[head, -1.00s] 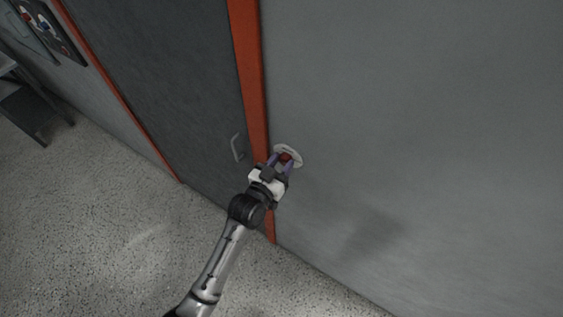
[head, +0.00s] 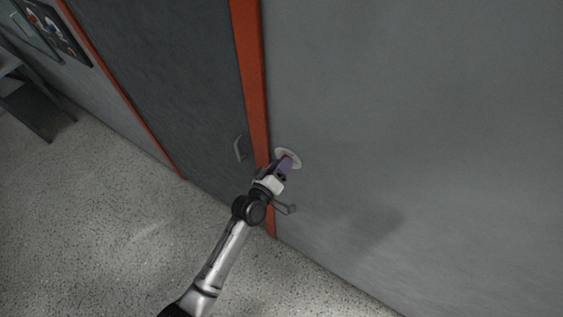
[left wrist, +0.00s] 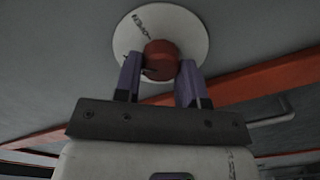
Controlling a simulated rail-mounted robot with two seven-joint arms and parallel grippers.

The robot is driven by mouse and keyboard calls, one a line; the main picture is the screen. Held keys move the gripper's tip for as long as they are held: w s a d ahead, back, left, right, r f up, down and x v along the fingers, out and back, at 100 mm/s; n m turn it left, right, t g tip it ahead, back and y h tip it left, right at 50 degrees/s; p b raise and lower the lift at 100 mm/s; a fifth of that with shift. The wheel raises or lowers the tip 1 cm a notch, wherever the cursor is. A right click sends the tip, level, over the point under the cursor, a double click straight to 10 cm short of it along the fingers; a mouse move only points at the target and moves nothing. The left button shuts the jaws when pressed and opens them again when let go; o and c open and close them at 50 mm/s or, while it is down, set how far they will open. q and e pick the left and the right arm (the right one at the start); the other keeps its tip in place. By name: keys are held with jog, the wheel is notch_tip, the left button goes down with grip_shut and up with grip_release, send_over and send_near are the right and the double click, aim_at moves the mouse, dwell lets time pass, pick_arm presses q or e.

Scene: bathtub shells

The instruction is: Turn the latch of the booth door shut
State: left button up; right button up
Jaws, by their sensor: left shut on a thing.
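The latch is a red knob (left wrist: 161,60) on a round white plate (left wrist: 188,27) on the grey wall, right of the orange door frame. In the head view the white plate (head: 291,155) shows, with the knob mostly hidden by my gripper. My left gripper (left wrist: 161,78) is shut on the red knob, one purple finger at each side. It also shows in the head view (head: 286,165), turned sideways against the plate. The dark grey booth door (head: 170,75) stands left of the frame and looks closed. My right gripper is not in view.
A bar handle (head: 239,148) sticks out from the door near the orange frame (head: 252,80). A dark table or bench (head: 35,108) stands at the far left below a wall panel (head: 52,30). The speckled floor (head: 90,220) is clear at left.

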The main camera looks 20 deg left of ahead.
pick_arm(q)
jog(key=shift+f+n+p, duration=0.1)
jog(key=shift+n+p, duration=0.5)
jog(key=shift+n, duration=3.5)
jog(key=o, duration=0.9)
jog(key=shift+s+a+b, duration=0.3)
jog(key=shift+s+a, duration=0.1)
jog(key=shift+s, duration=1.85)
jog(key=shift+s+a+b, duration=0.25)
jog(key=shift+s+a, duration=0.2)
jog(key=shift+s, duration=1.85)
jog(key=shift+s+a+b, duration=0.3)
jog(key=shift+s+a, duration=0.1)
jog(key=shift+s, duration=1.85)
